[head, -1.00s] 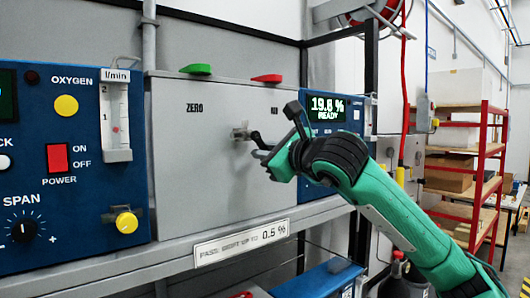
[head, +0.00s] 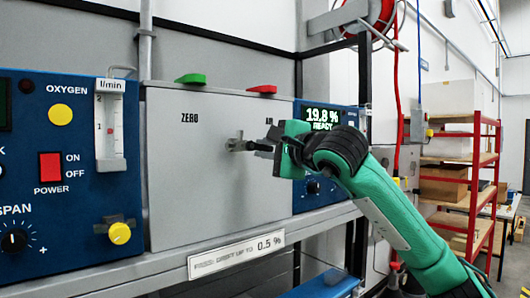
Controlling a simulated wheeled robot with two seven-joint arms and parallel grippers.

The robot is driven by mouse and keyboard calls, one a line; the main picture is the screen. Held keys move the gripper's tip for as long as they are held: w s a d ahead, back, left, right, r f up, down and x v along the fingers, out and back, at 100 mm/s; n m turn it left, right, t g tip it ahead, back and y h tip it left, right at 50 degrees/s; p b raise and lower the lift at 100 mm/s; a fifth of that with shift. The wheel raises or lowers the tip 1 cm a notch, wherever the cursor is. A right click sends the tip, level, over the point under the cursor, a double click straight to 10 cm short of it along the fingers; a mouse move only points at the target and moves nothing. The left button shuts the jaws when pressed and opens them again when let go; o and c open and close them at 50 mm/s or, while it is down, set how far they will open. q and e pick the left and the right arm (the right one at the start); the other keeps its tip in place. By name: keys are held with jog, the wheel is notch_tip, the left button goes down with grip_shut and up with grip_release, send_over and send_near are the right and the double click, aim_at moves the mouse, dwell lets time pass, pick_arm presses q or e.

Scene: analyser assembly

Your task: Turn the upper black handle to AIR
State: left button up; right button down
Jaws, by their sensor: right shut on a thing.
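The black handle (head: 258,147) sits on a metal valve stem (head: 236,143) on the grey panel. It points to the right, roughly level, and its outer end is hidden by the gripper. The ZERO label (head: 189,119) is up and left of it; a partly covered label (head: 268,118), seemingly AIR, is up and right. My right gripper (head: 273,149), on the green arm from the lower right, is shut on the handle's outer end. My left gripper is out of view. A lower handle cannot be made out.
A green lever (head: 191,78) and a red lever (head: 262,88) stand on the panel's top edge. The blue analyser (head: 60,200) is at left. A display (head: 322,115) reads 19.8 % READY behind my arm. A shelf rail (head: 130,273) runs below.

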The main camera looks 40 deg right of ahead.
jog(key=shift+r+n, duration=0.25)
jog(key=shift+n, duration=0.55)
jog(key=c, duration=1.4)
grip_release()
jog(key=shift+a, duration=0.1)
jog(key=shift+s, duration=0.45)
jog(key=s+d+b, duration=0.1)
jog(key=s+b, duration=0.3)
jog(key=s, duration=0.9)
jog(key=shift+b, duration=0.35)
